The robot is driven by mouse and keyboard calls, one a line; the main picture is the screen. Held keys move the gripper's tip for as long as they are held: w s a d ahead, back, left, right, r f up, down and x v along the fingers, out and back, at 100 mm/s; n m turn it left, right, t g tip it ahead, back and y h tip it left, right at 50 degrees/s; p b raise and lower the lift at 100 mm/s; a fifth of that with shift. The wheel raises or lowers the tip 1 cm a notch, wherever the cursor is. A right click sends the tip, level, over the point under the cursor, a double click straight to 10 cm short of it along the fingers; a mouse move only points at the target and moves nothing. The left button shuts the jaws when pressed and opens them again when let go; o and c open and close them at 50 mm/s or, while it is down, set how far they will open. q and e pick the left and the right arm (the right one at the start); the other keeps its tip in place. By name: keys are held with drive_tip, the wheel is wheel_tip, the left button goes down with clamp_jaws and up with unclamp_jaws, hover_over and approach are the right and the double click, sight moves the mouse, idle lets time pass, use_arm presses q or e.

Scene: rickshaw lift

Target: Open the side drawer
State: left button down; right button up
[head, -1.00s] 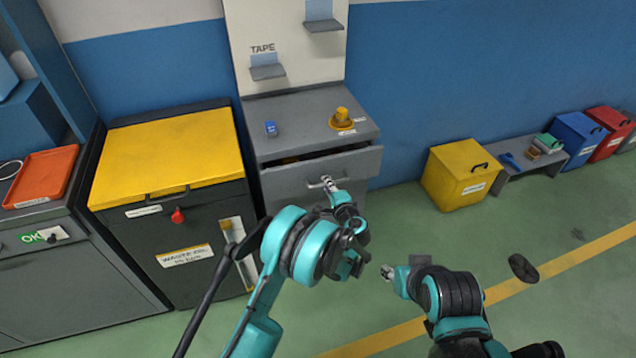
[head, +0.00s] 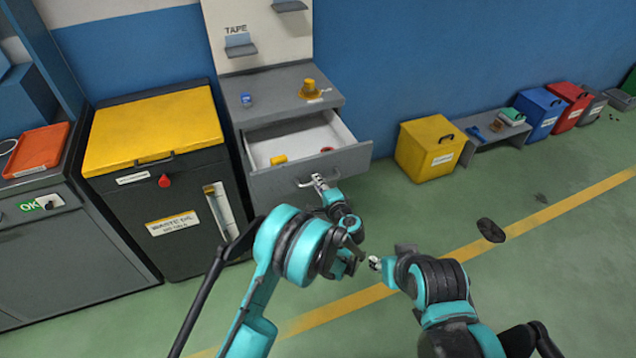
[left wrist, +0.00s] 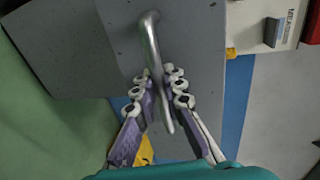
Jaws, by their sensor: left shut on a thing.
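The side drawer (head: 310,170) of the grey cabinet (head: 285,80) is pulled well out in the head view. Its light inside shows, with a small yellow thing (head: 279,160) and a small reddish thing (head: 327,150) in it. My left gripper (head: 319,181) is at the drawer front and shut on the metal bar handle (head: 304,184). In the left wrist view the fingers (left wrist: 163,85) sit on both sides of the handle (left wrist: 152,45). My right gripper (head: 375,263) hangs empty over the floor, apart from the drawer; its finger opening is too small to judge.
A dark waste-oil cabinet with a yellow lid (head: 155,130) stands left of the drawer cabinet. A yellow bin (head: 430,148) and a low grey bench (head: 490,135) stand to the right. A dark round thing (head: 491,230) lies on the green floor.

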use_arm(q)
drive_tip(key=shift+s, duration=0.1)
drive_tip(key=c, duration=1.6)
unclamp_jaws()
drive_tip(key=v, duration=0.7)
drive_tip(key=shift+s+d, duration=0.1)
drive_tip(key=shift+s, duration=0.15)
